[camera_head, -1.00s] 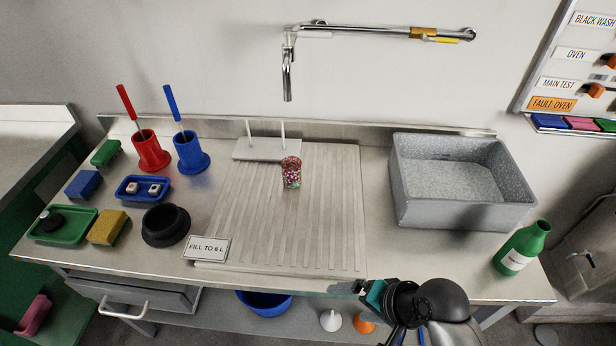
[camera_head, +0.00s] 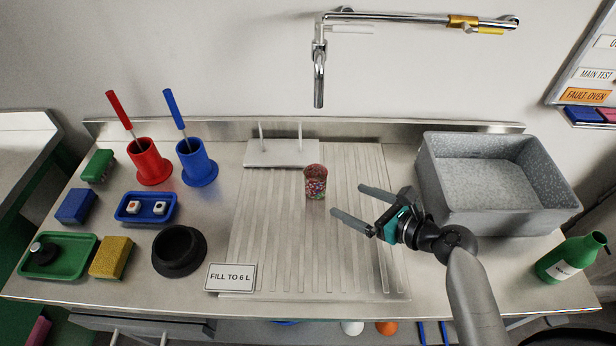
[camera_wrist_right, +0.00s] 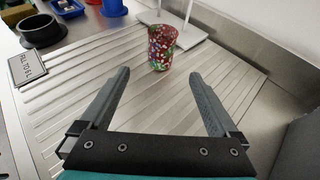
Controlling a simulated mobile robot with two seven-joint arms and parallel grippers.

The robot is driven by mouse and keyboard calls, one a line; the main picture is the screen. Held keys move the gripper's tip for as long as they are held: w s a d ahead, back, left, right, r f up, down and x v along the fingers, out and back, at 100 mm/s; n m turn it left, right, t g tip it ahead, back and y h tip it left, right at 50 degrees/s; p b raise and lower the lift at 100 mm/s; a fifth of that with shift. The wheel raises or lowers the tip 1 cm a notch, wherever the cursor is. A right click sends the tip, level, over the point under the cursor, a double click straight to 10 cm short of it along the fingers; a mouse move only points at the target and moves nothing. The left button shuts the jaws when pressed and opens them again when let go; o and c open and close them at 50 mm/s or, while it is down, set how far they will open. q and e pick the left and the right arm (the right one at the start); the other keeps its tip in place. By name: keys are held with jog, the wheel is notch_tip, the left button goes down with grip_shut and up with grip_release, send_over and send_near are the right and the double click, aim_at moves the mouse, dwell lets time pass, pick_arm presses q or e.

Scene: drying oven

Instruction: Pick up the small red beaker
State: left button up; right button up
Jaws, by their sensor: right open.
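The small red beaker (camera_head: 316,183) stands upright on the ribbed draining board (camera_head: 270,270), with multicoloured specks on its body. My right gripper (camera_head: 346,200) is open and empty over the board. Its fingers point left in the head view, to the right of and nearer than the beaker, clearly apart from it. In the right wrist view the beaker (camera_wrist_right: 162,47) shows ahead, beyond the gap between the two spread fingertips (camera_wrist_right: 158,75). My left gripper is not in view.
A peg stand (camera_head: 282,153) is close behind the beaker. The grey sink (camera_head: 470,215) is at right, beside my right arm. A faucet (camera_head: 319,85) hangs above the back. The "fill to 6 L" sign (camera_head: 230,278), black bowl (camera_head: 179,250), red holder (camera_head: 150,162) and blue holder (camera_head: 196,163) are at left.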

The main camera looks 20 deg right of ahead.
aim_at(323, 188)
jog(key=x, duration=0.3)
jog(key=shift+w+f+b, duration=0.1)
jog(key=shift+f+b, duration=0.1)
jog(key=shift+b, duration=0.2)
jog(key=b+x, duration=0.1)
jog(key=x, duration=0.3)
jog(key=shift+w+a+f, duration=0.15)
jog(key=shift+w+a, duration=0.15)
jog(key=shift+w, duration=0.15)
jog(key=shift+w+a+f, duration=0.1)
jog(key=shift+w, duration=0.2)
jog(key=b+x, duration=0.2)
jog(key=x, duration=0.1)
jog(key=shift+w+f, duration=0.1)
jog(key=shift+w, duration=0.1)
jog(key=shift+w+a+f, duration=0.1)
jog(key=shift+w+a, duration=0.15)
jog(key=shift+w, duration=0.2)
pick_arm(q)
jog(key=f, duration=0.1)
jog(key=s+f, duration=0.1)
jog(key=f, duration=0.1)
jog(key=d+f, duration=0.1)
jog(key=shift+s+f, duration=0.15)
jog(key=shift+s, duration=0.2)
pick_arm(e)
jog(key=shift+c, duration=0.3)
